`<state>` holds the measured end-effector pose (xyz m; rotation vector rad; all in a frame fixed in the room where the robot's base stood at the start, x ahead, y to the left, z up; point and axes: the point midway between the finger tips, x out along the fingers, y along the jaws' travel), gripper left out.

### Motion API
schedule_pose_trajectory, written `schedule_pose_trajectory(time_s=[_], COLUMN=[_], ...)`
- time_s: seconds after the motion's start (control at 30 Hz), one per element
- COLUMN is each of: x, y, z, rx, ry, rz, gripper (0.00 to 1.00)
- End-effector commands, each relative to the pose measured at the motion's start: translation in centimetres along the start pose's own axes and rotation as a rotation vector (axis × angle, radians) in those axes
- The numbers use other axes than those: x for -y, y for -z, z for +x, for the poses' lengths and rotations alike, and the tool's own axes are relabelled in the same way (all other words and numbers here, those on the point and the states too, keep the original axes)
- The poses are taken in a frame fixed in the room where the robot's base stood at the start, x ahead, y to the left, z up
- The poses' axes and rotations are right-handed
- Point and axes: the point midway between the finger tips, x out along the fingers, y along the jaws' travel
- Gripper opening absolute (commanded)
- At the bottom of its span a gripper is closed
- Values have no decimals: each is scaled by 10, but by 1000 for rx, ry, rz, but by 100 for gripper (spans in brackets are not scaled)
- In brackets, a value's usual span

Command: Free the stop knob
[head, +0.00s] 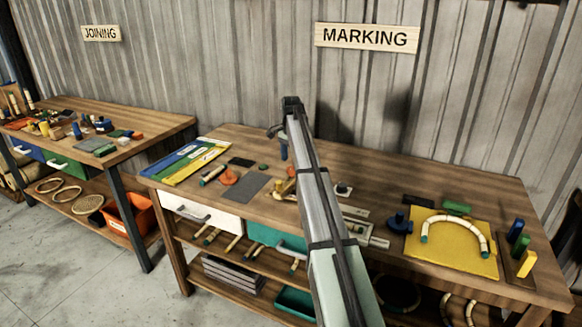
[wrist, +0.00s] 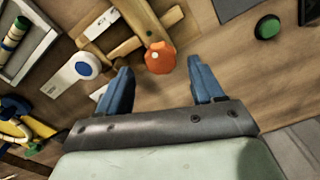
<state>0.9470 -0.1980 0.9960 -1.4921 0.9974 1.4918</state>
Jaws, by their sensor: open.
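An orange knob (wrist: 160,57), which looks like the stop knob, sits at the end of a wooden jig (wrist: 128,46) in the wrist view. The knob shows small beside my arm in the head view (head: 291,172); much of the jig (head: 284,189) is hidden there by the arm. My gripper (wrist: 166,78) is open, its two blue fingers apart. In the wrist picture the knob appears just beyond the fingertips, between them and nearer the left finger. Nothing is between the fingers. I cannot tell the height gap or whether the knob is turned tight.
A white piece with a blue button (wrist: 84,66) lies left of the jig in the wrist view. A green button (wrist: 267,27) and a grey mat (head: 250,188) lie on the other side. A yellow board (head: 440,262) bears a bent rattan arch (head: 455,222).

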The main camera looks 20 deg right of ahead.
Motion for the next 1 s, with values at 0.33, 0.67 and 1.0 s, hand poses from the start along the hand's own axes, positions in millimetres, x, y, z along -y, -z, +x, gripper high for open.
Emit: schedule_pose_trajectory(time_s=[0.33, 0.67, 1.0], x=[0, 0, 0], y=[0, 0, 0], z=[35, 38, 38], rx=[0, 0, 0], ry=[0, 0, 0], rz=[0, 0, -1], gripper=[67, 67, 38])
